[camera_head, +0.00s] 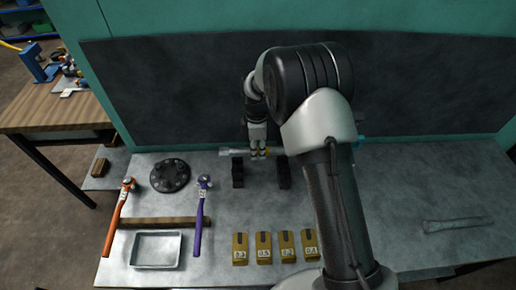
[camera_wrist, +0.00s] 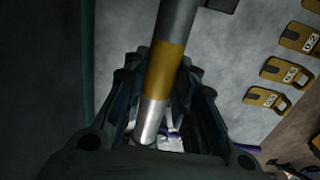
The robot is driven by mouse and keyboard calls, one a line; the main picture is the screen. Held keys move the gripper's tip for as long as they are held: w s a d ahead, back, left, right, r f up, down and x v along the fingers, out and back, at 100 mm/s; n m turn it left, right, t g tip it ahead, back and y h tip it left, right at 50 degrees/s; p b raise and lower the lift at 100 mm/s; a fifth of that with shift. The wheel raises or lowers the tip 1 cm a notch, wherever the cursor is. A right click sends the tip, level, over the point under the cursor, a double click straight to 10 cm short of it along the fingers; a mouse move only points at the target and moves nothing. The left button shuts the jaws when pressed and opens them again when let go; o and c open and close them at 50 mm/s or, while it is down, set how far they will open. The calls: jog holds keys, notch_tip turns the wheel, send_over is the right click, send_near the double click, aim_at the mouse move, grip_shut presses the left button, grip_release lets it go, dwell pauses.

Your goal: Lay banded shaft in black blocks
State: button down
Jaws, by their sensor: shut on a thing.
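The banded shaft (camera_head: 232,152) is grey metal with a yellow band and lies crosswise in the head view. Two black blocks, left (camera_head: 237,173) and right (camera_head: 284,176), stand on the bench beneath it. My gripper (camera_head: 259,154) is shut on the shaft near its band, above the gap between the blocks. I cannot tell whether the shaft touches the blocks. In the wrist view the shaft (camera_wrist: 178,30) runs between the fingers of my gripper (camera_wrist: 160,95), with the yellow band at the fingers. A dark block corner (camera_wrist: 222,4) shows at the top edge.
A plain grey shaft (camera_head: 455,225) lies at the right. Several yellow labelled blocks (camera_head: 263,247) line the front. A dark flange (camera_head: 170,175), an orange hammer (camera_head: 118,217), a purple hammer (camera_head: 201,215) and a metal tray (camera_head: 134,250) are at the left. A dark panel (camera_head: 180,95) rises behind.

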jog(key=shift+f+b, duration=2.05)
jog(key=shift+f, duration=1)
jog(key=shift+f, duration=0.2)
jog(key=c, duration=1.6)
grip_release()
jog(key=o, duration=0.4)
jog(key=shift+s, duration=0.1)
jog(key=shift+s+f, duration=0.1)
jog(key=shift+f, duration=0.05)
notch_tip(320, 180, up, 12)
jog(key=shift+a+r, duration=0.1)
jog(key=shift+r, duration=0.05)
